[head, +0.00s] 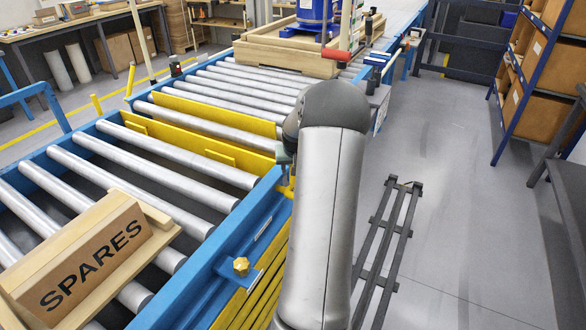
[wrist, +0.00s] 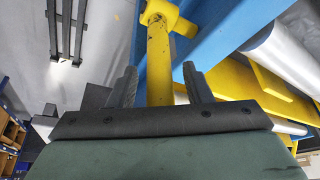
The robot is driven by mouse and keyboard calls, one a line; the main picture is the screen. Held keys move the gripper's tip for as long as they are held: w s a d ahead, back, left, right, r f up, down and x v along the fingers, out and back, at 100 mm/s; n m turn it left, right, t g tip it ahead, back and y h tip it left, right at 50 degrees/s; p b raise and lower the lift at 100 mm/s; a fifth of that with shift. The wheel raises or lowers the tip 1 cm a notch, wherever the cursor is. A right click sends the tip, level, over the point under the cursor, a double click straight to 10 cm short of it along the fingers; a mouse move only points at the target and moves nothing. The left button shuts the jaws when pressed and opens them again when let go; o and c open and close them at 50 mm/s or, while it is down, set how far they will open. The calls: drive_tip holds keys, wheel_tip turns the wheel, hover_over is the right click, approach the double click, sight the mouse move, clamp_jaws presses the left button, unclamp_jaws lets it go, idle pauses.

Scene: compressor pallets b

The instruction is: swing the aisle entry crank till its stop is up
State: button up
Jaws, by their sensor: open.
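The crank shows in the wrist view as a yellow bar (wrist: 160,62) with a yellow hub (wrist: 160,14) at its upper end, beside the blue conveyor rail. My gripper (wrist: 159,72) is open, with one dark finger on each side of the bar. The bar runs between the fingers, with gaps visible on both sides. In the head view my arm hides most of the gripper and crank; a bit of yellow (head: 287,187) shows at the rail. Yellow plates (head: 187,150) stand across the conveyor between rollers. I cannot tell which belongs to the crank's stop.
A carton marked SPARES (head: 88,262) sits on the near rollers. A wooden pallet (head: 285,58) with a blue compressor (head: 314,12) stands farther up the conveyor. A dark rack (head: 388,245) lies on the floor to the right. Shelving (head: 540,75) lines the right; the aisle floor between is clear.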

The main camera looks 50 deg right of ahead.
drive_tip(key=shift+x, duration=0.95)
drive_tip(key=shift+c, duration=0.4)
clamp_jaws()
